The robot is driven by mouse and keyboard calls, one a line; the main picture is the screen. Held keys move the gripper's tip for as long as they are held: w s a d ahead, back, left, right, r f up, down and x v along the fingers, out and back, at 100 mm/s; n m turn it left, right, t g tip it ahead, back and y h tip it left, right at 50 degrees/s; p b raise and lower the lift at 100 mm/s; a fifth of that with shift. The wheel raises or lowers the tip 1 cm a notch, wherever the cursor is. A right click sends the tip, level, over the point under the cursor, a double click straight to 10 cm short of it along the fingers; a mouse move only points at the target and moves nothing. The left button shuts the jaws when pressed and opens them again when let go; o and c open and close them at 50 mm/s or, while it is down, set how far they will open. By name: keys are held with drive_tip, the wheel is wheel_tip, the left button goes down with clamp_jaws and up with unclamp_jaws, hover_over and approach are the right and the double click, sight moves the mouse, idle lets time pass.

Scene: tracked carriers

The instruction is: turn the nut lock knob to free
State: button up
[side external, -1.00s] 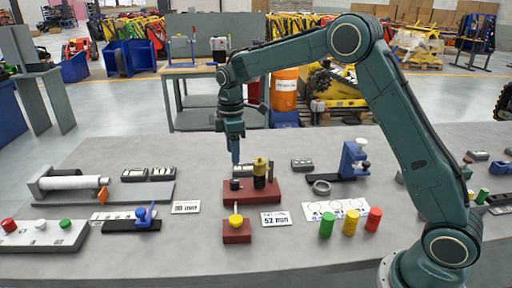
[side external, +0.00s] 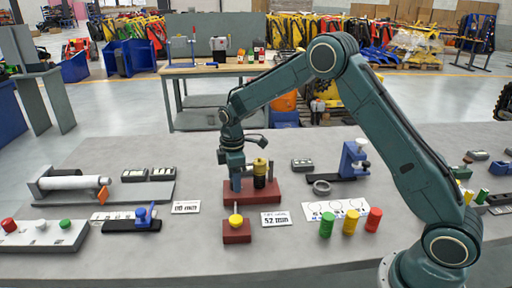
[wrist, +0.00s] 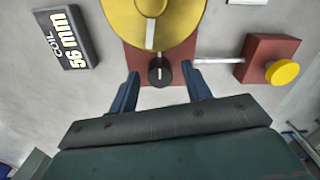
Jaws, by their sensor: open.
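A small black knob (wrist: 160,71) with a pale pointer line sits on the red base (side external: 272,191), beside a gold-yellow cylinder (side external: 260,168). I take it to be the nut lock knob. In the wrist view the gold top (wrist: 153,20) also carries a pale line. My gripper (wrist: 163,77) is open, its two blue fingers on either side of the black knob; I cannot tell whether they touch it. In the side view my gripper (side external: 236,184) is low over the left part of the base and hides the knob.
A small red block with a yellow knob (side external: 236,220) and a pale rod stands in front of the base. A 52 mm plate (side external: 275,219) lies to its right. Green, yellow and red cylinders (side external: 350,222) stand further right.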

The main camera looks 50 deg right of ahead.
drive_tip(key=c, duration=1)
drive_tip(key=shift+m, duration=0.4)
drive_tip(key=m, duration=0.3)
drive_tip(key=shift+m, duration=0.3)
drive_tip(key=m, duration=1.3)
drive_tip(key=shift+m, duration=0.4)
